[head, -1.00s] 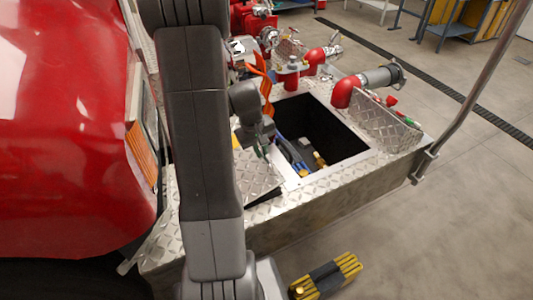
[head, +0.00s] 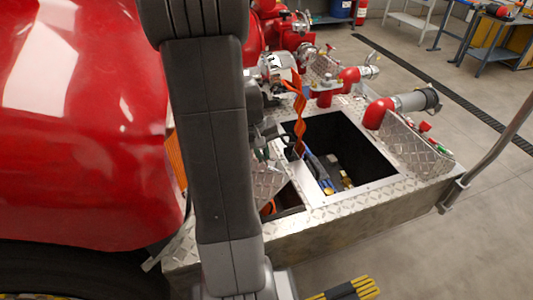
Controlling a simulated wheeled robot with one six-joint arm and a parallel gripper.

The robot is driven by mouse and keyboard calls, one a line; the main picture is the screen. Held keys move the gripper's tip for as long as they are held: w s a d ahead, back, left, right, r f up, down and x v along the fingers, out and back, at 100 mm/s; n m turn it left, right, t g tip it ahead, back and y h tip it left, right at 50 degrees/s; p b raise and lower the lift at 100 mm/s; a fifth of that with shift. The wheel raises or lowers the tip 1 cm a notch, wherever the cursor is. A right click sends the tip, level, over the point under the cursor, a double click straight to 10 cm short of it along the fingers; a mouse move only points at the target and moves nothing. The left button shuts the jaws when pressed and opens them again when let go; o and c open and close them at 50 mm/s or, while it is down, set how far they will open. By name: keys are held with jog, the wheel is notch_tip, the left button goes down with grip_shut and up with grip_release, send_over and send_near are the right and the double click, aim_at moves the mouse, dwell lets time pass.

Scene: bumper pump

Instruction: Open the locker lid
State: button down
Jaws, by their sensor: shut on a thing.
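The locker lid (head: 267,182) is a diamond-plate panel on the bumper deck, partly hidden behind my arm. It stands tilted up, and a dark opening with something orange inside (head: 270,207) shows at its near right side. My gripper (head: 264,152) is at the lid's far upper edge and is shut on it. The exact grip is small and partly hidden by my arm.
A larger open well (head: 345,150) with tools inside lies right of the lid. The red truck body (head: 80,130) fills the left. A metal pole (head: 490,155) rises at right.

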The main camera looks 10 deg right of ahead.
jog(key=shift+s+a+f, duration=0.1)
jog(key=shift+s+f, duration=0.1)
jog(key=shift+f, duration=0.2)
jog(key=c, duration=1.8)
grip_release()
jog(key=o, duration=0.3)
jog(key=shift+w+a+r, duration=0.1)
jog(key=shift+w+a, duration=0.05)
jog(key=shift+r, duration=0.2)
jog(key=shift+w+r, duration=0.1)
jog(key=shift+r, duration=0.15)
jog(key=r, duration=0.4)
jog(key=a+r, duration=0.1)
jog(key=r, duration=0.3)
jog(key=a+r, duration=0.1)
jog(key=r, duration=0.3)
jog(key=shift+s+a+r, duration=0.2)
jog(key=shift+s+r, duration=0.1)
jog(key=shift+r, duration=0.1)
